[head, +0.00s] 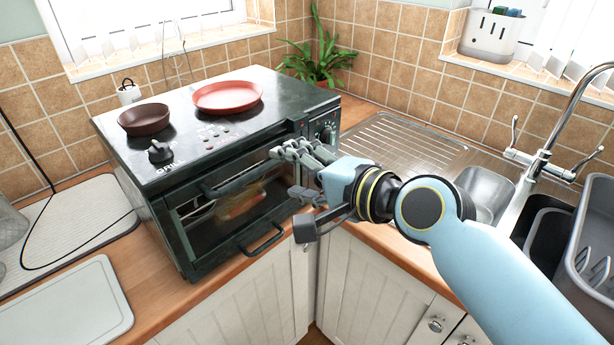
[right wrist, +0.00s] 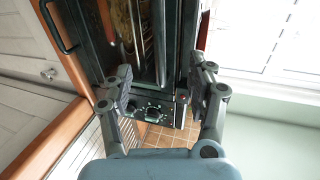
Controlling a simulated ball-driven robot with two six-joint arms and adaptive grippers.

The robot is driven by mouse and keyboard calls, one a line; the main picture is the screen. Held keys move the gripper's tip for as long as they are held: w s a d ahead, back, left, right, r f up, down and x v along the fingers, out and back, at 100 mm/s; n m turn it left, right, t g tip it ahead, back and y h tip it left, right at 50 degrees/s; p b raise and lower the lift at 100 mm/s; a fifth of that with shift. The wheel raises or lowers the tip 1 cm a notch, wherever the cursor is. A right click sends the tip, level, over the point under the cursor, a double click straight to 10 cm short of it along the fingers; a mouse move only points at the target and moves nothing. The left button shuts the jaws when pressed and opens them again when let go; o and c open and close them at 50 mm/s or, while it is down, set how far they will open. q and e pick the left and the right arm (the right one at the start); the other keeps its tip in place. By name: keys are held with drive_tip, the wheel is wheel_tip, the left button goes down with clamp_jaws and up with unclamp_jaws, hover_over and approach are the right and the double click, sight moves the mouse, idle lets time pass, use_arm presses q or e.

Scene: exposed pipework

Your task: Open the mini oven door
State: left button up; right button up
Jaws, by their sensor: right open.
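The mini oven (head: 225,135) is a dark metal box on the corner of the wooden counter. Its door (head: 215,238) has a dark window, with a rack and something brownish showing behind it. A bar handle (head: 232,184) runs along the door's top, and a second handle (head: 262,240) sits lower on the front. I cannot tell whether the door is slightly ajar. My right gripper (head: 297,172) is open at the right end of the top bar. In the right wrist view, the oven front lies between its spread fingers (right wrist: 160,80); contact is unclear. My left gripper is not in view.
A brown bowl (head: 144,119) and a red plate (head: 228,96) rest on the oven top. Control knobs (right wrist: 152,111) are close to my right fingers. A steel sink (head: 480,190) with a tap (head: 545,150) is at the right. A white board (head: 65,305) lies at the left.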

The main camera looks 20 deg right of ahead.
sight(273, 166)
drive_tip(key=shift+b+x, duration=0.45)
drive_tip(key=shift+x, duration=2.7)
drive_tip(key=shift+c, duration=0.4)
clamp_jaws()
drive_tip(key=s+d+f+b, duration=0.2)
drive_tip(key=s+d+f, duration=0.1)
drive_tip(key=s, duration=0.4)
drive_tip(key=shift+f, duration=0.5)
drive_tip(key=shift+s, duration=0.15)
